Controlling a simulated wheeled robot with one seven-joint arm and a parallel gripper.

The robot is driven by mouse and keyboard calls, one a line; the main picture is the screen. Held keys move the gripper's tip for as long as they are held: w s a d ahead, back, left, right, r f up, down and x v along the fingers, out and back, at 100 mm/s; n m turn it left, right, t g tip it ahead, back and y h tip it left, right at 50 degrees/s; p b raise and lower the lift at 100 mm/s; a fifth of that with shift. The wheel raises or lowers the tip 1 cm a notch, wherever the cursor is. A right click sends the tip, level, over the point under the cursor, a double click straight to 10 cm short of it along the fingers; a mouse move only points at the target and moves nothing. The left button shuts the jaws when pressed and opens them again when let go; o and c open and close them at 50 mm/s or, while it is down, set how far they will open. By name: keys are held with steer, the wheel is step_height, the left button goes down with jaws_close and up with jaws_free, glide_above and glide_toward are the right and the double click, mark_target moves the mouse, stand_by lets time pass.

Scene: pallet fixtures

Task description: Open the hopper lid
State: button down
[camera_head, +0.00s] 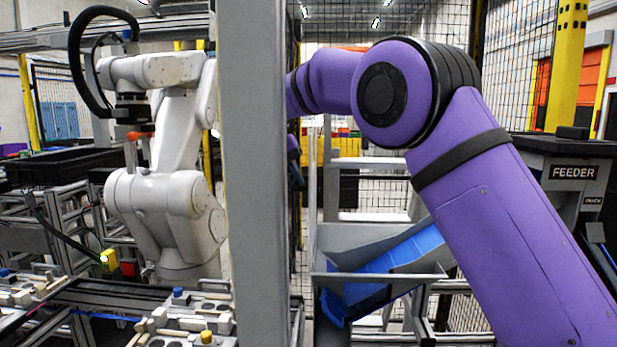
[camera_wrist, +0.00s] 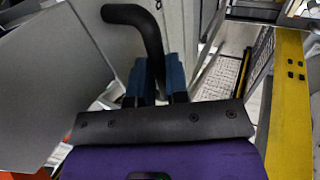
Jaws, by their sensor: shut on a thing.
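In the wrist view my gripper (camera_wrist: 157,78) has its blue fingers shut on a black curved handle (camera_wrist: 140,17), which rises beyond the fingertips and bends left. The handle's bent end meets a pale grey panel, which looks like the hopper lid (camera_wrist: 135,50); how far it stands open I cannot tell. In the head view my purple arm reaches left, and its far end is mostly hidden behind a thick grey post. The handle and lid cannot be made out there.
The grey post (camera_head: 255,180) stands upright left of my arm. A grey bin with a blue chute (camera_head: 385,262) is below the arm. A white robot arm (camera_head: 170,200) stands left among fixtures. A black FEEDER box (camera_head: 570,150) is at right. A yellow post (camera_wrist: 288,100) stands right in the wrist view.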

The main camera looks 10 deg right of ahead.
steer(key=shift+w+a+f+h, duration=0.15)
steer(key=shift+a+f+h, duration=0.25)
steer(key=shift+a+f, duration=0.15)
steer(key=c, duration=1.1)
jaws_free()
steer(key=shift+w, duration=0.15)
steer(key=shift+r, duration=0.2)
